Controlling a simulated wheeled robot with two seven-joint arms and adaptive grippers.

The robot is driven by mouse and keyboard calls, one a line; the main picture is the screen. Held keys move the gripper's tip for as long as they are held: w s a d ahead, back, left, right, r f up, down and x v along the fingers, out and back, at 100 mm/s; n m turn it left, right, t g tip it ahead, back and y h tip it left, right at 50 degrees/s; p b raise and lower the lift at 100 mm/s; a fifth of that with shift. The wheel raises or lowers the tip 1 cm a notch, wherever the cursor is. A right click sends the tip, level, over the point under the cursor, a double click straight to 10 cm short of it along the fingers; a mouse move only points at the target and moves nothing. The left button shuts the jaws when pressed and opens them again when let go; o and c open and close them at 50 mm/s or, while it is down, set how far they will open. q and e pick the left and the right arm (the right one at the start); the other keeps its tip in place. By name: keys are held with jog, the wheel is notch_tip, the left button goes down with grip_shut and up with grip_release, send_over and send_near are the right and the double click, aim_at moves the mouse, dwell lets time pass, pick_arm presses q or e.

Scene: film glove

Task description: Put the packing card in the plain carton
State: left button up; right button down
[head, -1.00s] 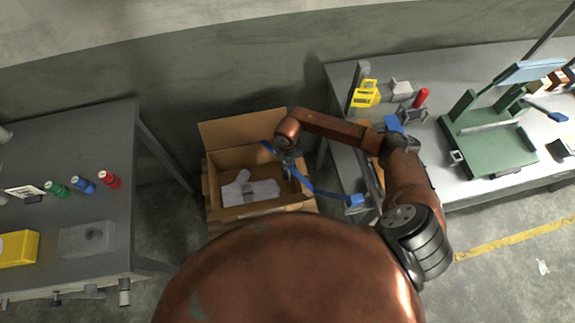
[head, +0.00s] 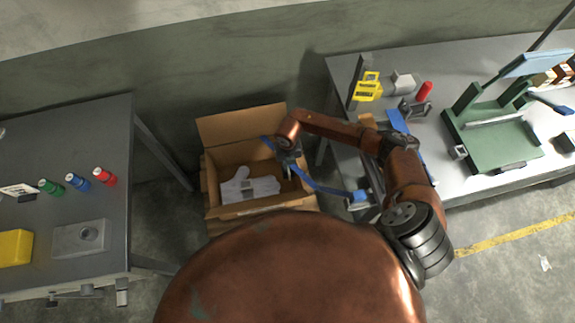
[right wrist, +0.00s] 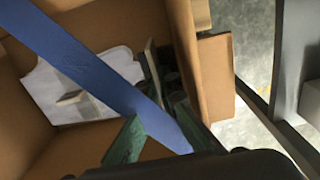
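The brown carton (head: 245,130) stands open on the floor between two benches; its inside wall also shows in the right wrist view (right wrist: 100,25). A flat white hand-shaped piece (head: 262,187) lies inside with a small grey patch on it; it also shows in the right wrist view (right wrist: 110,62). I cannot tell whether this is the packing card. My right gripper (head: 287,172) is over the carton's right half. Its greenish fingers (right wrist: 155,130) stand apart, with a blue band (right wrist: 85,62) crossing by them. I cannot tell whether they touch it. My left gripper is not in view.
The left bench (head: 105,140) holds several small bottles, a grey box (head: 75,238) and a yellow box (head: 14,247). The right bench (head: 455,75) carries a green stand (head: 495,140), a yellow item (head: 368,88) and a red cylinder (head: 424,92). The carton sits close to the right bench.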

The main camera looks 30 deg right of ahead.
jog(key=shift+f, duration=0.35)
jog(key=c, duration=2.1)
grip_release()
jog(key=shift+s, duration=0.15)
jog(key=shift+r, duration=4.1)
jog(key=shift+a, duration=0.1)
